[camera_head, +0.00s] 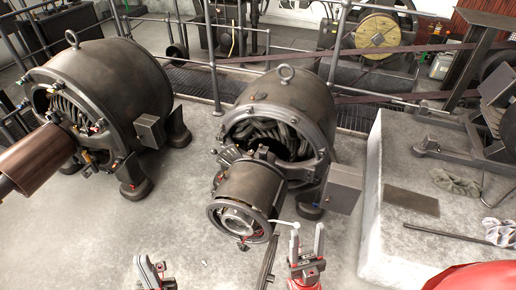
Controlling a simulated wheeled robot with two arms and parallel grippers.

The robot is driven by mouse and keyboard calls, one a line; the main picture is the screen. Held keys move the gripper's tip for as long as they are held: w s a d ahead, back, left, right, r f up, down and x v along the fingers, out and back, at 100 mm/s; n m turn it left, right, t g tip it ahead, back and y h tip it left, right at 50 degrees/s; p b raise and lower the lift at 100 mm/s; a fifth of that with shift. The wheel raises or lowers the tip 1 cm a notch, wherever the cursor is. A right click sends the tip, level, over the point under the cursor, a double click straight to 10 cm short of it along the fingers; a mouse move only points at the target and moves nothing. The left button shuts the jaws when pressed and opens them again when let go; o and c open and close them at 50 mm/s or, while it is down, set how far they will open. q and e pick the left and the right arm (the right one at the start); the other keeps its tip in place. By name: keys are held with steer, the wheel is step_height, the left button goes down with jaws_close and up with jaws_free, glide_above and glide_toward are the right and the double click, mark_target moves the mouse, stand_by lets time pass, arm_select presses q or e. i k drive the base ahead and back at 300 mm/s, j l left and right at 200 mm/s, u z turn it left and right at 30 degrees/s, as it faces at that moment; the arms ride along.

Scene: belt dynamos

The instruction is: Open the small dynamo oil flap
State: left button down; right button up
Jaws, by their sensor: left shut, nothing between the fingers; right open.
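A dark metal dynamo (298,97) with a lifting ring on top stands in the middle. Its round front end (250,184) faces me, with copper-coloured and red parts low on its rim. I cannot make out the oil flap clearly. A thin pale rod (284,223) and a dark upright bar (267,262) show just below and right of this end. My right gripper (307,240) is open and empty, upright, below and right of the front end. My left gripper (151,266) is shut and empty at the bottom, left of the dynamo and apart from it.
Another dynamo (110,75) stands at the left, its brown cylinder (36,160) reaching toward the left edge. A pale block (400,250) is at the right, with a cloth and a dark bar on it. Railings run behind. Grey floor is clear between the dynamos.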

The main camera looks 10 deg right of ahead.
mark_target(262, 149)
steer(key=i+j+z, duration=0.2)
steer(key=j, duration=0.2)
steer(key=j+z, duration=0.2)
steer(key=j, duration=0.25)
steer(key=j+z, duration=0.2)
steer(key=j, duration=0.25)
steer(key=i+j+z, duration=0.15)
steer(key=i, duration=0.35)
steer(key=i+j+z, duration=0.15)
steer(key=i+j, duration=0.25)
steer(key=i+j+z, duration=0.15)
steer(key=i+j, duration=0.25)
steer(key=i, duration=0.15)
